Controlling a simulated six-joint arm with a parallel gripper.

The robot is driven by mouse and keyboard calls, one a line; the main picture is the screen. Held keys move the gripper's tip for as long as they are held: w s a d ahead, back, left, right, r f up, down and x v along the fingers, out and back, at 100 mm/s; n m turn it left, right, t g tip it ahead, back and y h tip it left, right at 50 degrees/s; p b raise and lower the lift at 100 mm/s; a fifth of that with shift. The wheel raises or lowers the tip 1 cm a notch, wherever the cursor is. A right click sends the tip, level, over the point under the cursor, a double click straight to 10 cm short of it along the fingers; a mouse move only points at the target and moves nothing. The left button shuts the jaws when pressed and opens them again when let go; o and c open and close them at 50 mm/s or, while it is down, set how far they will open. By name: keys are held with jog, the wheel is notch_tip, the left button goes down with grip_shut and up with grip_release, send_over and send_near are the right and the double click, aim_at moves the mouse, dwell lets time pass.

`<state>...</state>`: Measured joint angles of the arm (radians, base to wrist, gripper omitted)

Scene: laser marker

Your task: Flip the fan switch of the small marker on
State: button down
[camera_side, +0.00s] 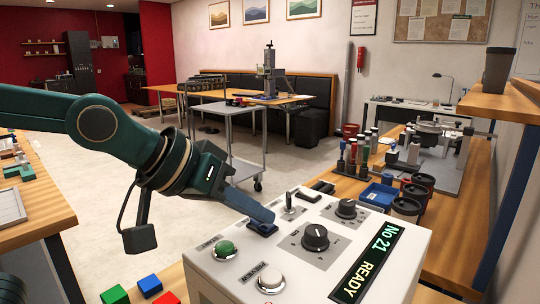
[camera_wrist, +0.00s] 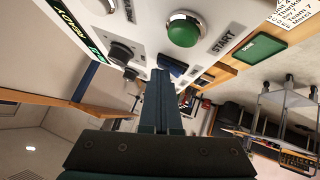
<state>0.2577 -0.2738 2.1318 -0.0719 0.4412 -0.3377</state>
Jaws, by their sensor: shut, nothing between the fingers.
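The small marker's white control box (camera_side: 235,270) stands at the front of the bench; its display (camera_side: 368,264) reads "No 21 READY". My gripper (camera_side: 264,222) is shut and empty, its fingertips over the top panel at or just above a dark blue rocker switch (camera_side: 262,230). In the wrist view the shut fingers (camera_wrist: 163,78) end beside this rocker, and contact cannot be told. A metal toggle (camera_side: 289,203) and a black rocker (camera_side: 322,187) are farther back. I cannot read which switch is the fan's, nor its position.
On the panel are a green START button (camera_side: 225,248), a white button (camera_side: 270,275) and two black knobs (camera_side: 315,237) (camera_side: 346,208). A blue bin (camera_side: 378,195) and dark cups (camera_side: 407,207) stand on the bench behind. The space above the panel is otherwise clear.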

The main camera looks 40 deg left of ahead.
jog(key=shift+s+a+f, duration=0.1)
jog(key=shift+f, duration=0.2)
jog(key=shift+a+f, duration=0.1)
jog(key=shift+a, duration=0.7)
jog(key=shift+a+r, duration=0.1)
jog(key=shift+r, duration=0.25)
jog(key=r, duration=0.2)
jog(key=a+r, duration=0.1)
jog(key=r, duration=0.1)
jog(key=shift+r, duration=0.2)
jog(key=v, duration=0.9)
jog(key=shift+s, duration=0.25)
jog(key=shift+a, duration=0.1)
